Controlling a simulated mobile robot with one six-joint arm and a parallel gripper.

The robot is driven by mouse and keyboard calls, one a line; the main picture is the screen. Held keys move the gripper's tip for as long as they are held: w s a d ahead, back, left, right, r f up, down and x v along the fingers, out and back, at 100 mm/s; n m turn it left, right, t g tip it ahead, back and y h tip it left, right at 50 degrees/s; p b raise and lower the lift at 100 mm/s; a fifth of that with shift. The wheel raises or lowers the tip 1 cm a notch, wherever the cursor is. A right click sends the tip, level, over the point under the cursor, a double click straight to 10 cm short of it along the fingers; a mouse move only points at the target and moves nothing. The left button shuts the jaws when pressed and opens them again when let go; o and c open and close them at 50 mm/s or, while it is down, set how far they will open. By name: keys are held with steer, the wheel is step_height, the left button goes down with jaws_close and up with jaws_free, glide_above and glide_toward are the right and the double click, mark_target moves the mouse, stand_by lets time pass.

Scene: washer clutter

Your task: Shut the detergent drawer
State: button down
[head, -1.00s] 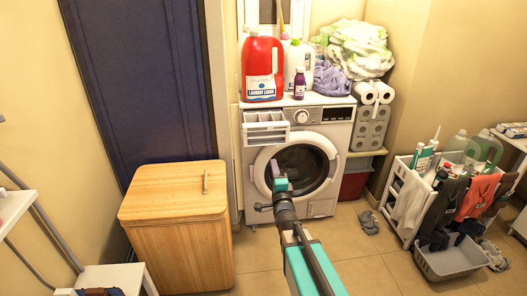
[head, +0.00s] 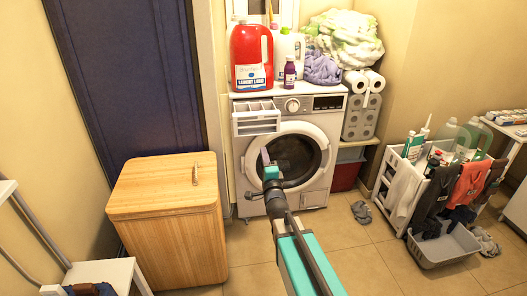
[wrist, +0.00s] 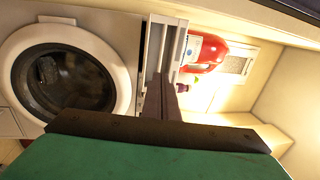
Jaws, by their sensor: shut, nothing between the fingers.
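The detergent drawer (head: 256,118) is a white compartmented tray at the washer's upper left. It stands pulled out from the front of the white washing machine (head: 318,194). In the wrist view the drawer (wrist: 153,50) shows just beyond my fingers, with part of it hidden behind them. My gripper (head: 266,158) is in front of the washer, below the drawer and before the round door (head: 296,160). Its fingers also show in the wrist view (wrist: 162,85), shut and empty. I cannot tell whether they touch the drawer; in the head view they look apart from it.
A red detergent jug (head: 252,56), a white bottle (head: 290,50) and a small purple bottle (head: 290,73) stand on the washer. A wooden hamper (head: 170,215) stands at left. A laundry rack (head: 408,200) and grey basket (head: 445,248) are at right. Floor between is mostly clear.

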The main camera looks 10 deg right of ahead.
glide_toward(259, 133)
steer(key=shift+w+a+r, duration=0.2)
steer(key=shift+w+r, duration=0.95)
steer(key=shift+w, duration=0.15)
steer(key=shift+w+a+r, duration=0.2)
steer(key=shift+w+r, duration=0.95)
steer(key=shift+w, duration=0.1)
